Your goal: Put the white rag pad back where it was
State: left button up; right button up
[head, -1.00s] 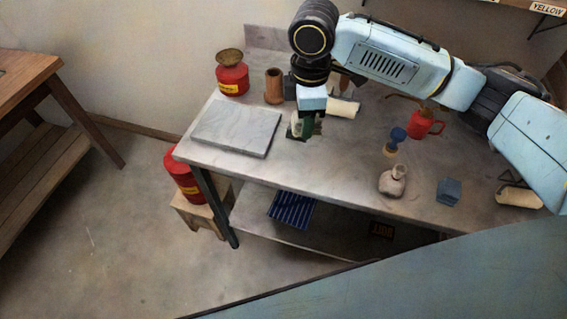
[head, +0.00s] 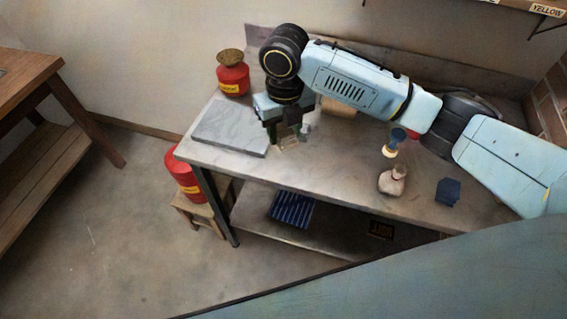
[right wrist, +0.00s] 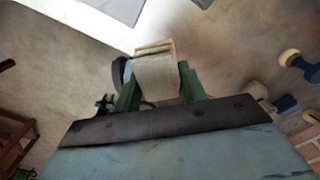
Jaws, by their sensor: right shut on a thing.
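My right gripper (head: 286,137) is over the metal table, close to the right edge of the grey slab (head: 228,126). In the right wrist view its green fingers (right wrist: 158,88) are shut on a pale, off-white folded pad (right wrist: 155,76), which I take for the white rag pad. The pad stands up between the fingers. In the head view the pad (head: 289,141) is small and partly hidden by the gripper, and I cannot tell whether it touches the table. My left gripper is not in view.
A red can (head: 232,78) stands behind the slab. A blue-topped stamp (head: 391,143), a clay bottle (head: 392,181) and a dark blue block (head: 447,192) stand to the right. The table front between gripper and bottle is clear. My right arm hides part of the table's back.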

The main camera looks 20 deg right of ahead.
aim_at(284, 166)
jog(key=shift+f+n, duration=0.3)
notch_tip(284, 166, down, 10)
jog(key=shift+r+b, duration=0.25)
jog(key=shift+b, duration=0.2)
jog(key=shift+f, duration=0.15)
jog(key=o, duration=0.9)
jog(key=shift+c, duration=0.2)
notch_tip(284, 166, up, 12)
jog(key=shift+r+p, duration=0.2)
jog(key=shift+p, duration=0.4)
